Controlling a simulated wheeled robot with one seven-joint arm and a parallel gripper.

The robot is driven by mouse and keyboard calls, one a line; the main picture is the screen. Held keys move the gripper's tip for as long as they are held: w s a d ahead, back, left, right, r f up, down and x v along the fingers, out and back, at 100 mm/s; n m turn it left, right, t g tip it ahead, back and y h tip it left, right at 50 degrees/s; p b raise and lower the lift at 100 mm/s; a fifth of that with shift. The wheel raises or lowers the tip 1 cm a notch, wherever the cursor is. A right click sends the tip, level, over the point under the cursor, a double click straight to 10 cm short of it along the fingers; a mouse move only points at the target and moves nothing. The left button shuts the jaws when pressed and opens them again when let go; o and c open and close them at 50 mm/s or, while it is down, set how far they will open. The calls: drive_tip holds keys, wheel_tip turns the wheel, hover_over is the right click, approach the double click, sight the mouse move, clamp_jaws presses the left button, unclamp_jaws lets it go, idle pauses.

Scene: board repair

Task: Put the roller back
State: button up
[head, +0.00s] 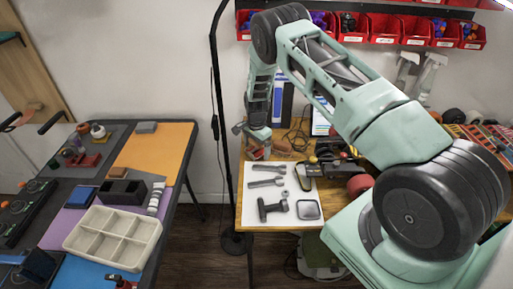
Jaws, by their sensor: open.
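A dark T-shaped tool (272,208) with a thick handle lies on a white sheet (252,222) at the front of the wooden table. It looks most like the roller, but I cannot be sure at this size. My gripper (254,147) is at the back left of that table, beyond the white sheet and well apart from the dark tool. It is open, with nothing seen held in it. Its fingertips are small here, close above some brownish items, and I cannot tell whether they touch.
Two wrenches (267,175), a nut and a small square dish (308,209) share the sheet. A black lamp pole (218,120) stands between the tables. The left table holds a compartment tray (112,240), black bins (122,192) and a white cylinder (155,198). Red bins (384,29) hang behind.

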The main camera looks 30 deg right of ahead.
wheel_tip(320, 180, up, 11)
drive_tip(key=b, duration=0.3)
drive_tip(key=shift+r, duration=0.65)
drive_tip(key=shift+r, duration=0.15)
drive_tip(key=s+a+r+n+t, duration=0.1)
drive_tip(key=s+a+r+n, duration=0.55)
drive_tip(key=s+r, duration=0.4)
drive_tip(key=s+a+r+n+t, duration=0.1)
drive_tip(key=s+a+r+n, duration=0.15)
drive_tip(key=s+n, duration=0.4)
drive_tip(key=s+a+r+n+t, duration=0.1)
drive_tip(key=s+a+r+n, duration=0.15)
drive_tip(key=s, duration=0.65)
drive_tip(key=s+a+r+n+g, duration=0.2)
drive_tip(key=s+a+n, duration=0.6)
drive_tip(key=s+a, duration=0.5)
drive_tip(key=a+g, duration=0.1)
drive_tip(key=a, duration=0.3)
drive_tip(key=shift+r+y, duration=0.3)
drive_tip(key=shift+r, duration=0.05)
